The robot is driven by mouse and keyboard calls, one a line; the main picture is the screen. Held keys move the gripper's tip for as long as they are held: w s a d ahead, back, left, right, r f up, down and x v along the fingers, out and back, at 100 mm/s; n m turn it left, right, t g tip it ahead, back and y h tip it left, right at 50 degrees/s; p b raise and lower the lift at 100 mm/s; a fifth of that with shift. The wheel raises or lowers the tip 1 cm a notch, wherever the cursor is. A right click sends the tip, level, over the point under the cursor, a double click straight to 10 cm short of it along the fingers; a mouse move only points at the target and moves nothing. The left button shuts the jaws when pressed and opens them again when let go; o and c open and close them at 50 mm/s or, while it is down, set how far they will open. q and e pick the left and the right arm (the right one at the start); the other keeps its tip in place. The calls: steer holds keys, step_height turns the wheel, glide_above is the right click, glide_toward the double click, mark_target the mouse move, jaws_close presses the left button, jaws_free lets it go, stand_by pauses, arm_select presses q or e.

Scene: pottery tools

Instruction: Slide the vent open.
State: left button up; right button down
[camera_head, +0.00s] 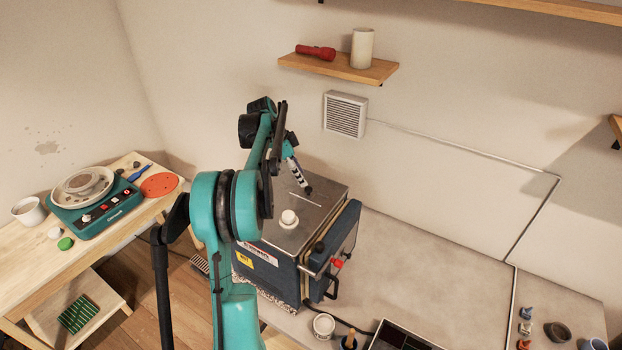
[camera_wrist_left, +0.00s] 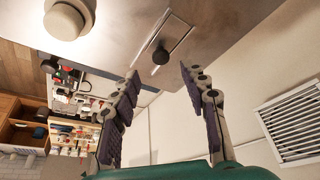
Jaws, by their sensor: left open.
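A dark blue kiln (camera_head: 275,262) stands on the bench with a grey metal lid (camera_head: 272,232). In the left wrist view a flat vent plate (camera_wrist_left: 174,33) with a small black knob (camera_wrist_left: 160,57) lies on the lid. The left gripper (camera_head: 300,180) is above the back part of the lid, partly hidden by my own arm. In the left wrist view the two fingers of this gripper (camera_wrist_left: 163,88) are spread apart and empty, with the knob in the gap beyond their tips. Contact with the knob cannot be seen. The right gripper is not in view.
A pale round knob (camera_head: 289,218) stands up from the lid. A louvred wall grille (camera_head: 345,115) is behind the kiln, below a shelf (camera_head: 350,70). A pottery wheel (camera_head: 90,205) is on the left table. The bench right of the kiln (camera_head: 430,270) is largely clear.

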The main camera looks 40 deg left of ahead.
mark_target(308, 188)
arm_select(q)
steer(key=x, duration=0.5)
steer(key=shift+w+f, duration=0.2)
steer(key=shift+f, duration=0.2)
